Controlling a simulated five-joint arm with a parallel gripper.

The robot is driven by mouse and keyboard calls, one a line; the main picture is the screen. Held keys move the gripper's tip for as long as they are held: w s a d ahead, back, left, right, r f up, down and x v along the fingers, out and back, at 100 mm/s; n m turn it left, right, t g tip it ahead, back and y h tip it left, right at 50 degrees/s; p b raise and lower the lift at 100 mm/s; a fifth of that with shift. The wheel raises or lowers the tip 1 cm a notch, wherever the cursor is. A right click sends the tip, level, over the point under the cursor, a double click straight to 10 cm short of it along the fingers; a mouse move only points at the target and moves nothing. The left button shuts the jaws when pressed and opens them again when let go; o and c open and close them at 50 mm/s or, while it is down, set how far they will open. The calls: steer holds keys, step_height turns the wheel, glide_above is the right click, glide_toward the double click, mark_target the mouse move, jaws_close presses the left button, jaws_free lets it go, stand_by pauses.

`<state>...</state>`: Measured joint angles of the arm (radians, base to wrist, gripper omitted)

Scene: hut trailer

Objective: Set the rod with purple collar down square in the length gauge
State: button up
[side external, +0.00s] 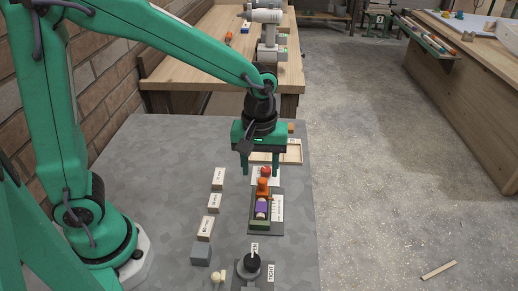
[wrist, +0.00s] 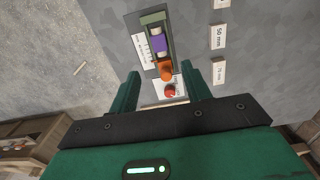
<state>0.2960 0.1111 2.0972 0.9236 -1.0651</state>
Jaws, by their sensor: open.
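The rod with purple collar (side external: 261,209) lies lengthwise in the green channel of the length gauge (side external: 258,226). In the wrist view the rod (wrist: 159,44) looks roughly in line with the gauge walls (wrist: 152,17); I cannot tell whether it is fully seated. An orange piece (side external: 262,188) stands at the rod's far end, with a red knob (side external: 265,171) beyond it. My gripper (side external: 260,171) is open and empty, above the far end of the gauge. In the wrist view its fingers (wrist: 176,76) are apart on either side of the red knob, clear of the rod.
Several labelled blocks (side external: 214,202) stand in a row left of the gauge. A grey block (side external: 201,254) and a black dial (side external: 251,264) marked OPEN and TIGHT are nearer the front. A shallow wooden tray (side external: 290,154) lies behind the gauge.

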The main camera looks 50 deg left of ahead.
steer(key=s+a+r+m+t, duration=0.5)
steer(key=s+a+r+m, duration=0.3)
steer(key=s+a+r, duration=0.2)
steer(key=shift+s+a+r+m, duration=0.25)
steer(key=shift+s+m, duration=0.15)
steer(key=shift+s, duration=0.55)
steer(key=shift+o, duration=0.2)
steer(key=shift+w, duration=0.1)
stand_by(0.7)
